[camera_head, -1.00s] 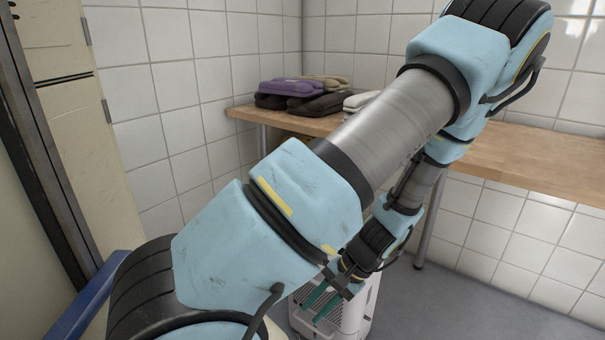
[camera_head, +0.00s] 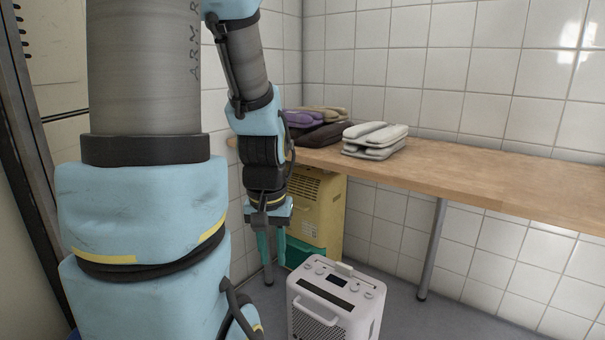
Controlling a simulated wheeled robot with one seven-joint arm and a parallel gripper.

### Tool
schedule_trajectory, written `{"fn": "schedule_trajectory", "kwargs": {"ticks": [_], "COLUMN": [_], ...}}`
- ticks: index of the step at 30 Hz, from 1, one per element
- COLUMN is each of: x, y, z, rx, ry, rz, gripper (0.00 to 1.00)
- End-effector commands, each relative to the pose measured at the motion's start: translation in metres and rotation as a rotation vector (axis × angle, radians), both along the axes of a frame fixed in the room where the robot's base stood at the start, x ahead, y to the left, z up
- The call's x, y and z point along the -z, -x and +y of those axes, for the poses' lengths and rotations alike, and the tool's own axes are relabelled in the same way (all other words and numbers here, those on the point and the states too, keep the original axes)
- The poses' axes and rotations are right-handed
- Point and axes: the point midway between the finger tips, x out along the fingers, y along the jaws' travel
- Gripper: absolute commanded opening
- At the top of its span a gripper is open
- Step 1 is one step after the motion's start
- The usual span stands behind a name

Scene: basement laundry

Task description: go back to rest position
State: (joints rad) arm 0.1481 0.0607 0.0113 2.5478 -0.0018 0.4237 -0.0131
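My gripper (camera_head: 271,260) hangs pointing down in the middle of the view, left of centre. Its two teal fingers stand apart, with a gap between them and nothing held that I can see. It is in front of a yellow appliance under the worktop, and above and to the left of a white appliance. My blue and grey arm fills the left part of the view and rises out of the top of the picture.
A wooden worktop (camera_head: 465,178) runs along the tiled wall, bearing folded grey cloths (camera_head: 374,140) and a dark and purple stack (camera_head: 318,128). Below are a yellow appliance (camera_head: 318,215) and a white appliance (camera_head: 335,300). A metal leg (camera_head: 432,250) stands right.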

Motion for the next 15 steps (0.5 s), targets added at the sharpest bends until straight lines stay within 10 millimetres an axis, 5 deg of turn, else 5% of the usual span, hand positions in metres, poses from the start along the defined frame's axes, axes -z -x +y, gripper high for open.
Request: {"fn": "schedule_trajectory", "kwargs": {"ticks": [15], "x": [-0.102], "y": [0.001], "z": [0.008], "rx": [-0.023], "ry": [0.005], "rz": [-0.030], "gripper": [0.28]}}
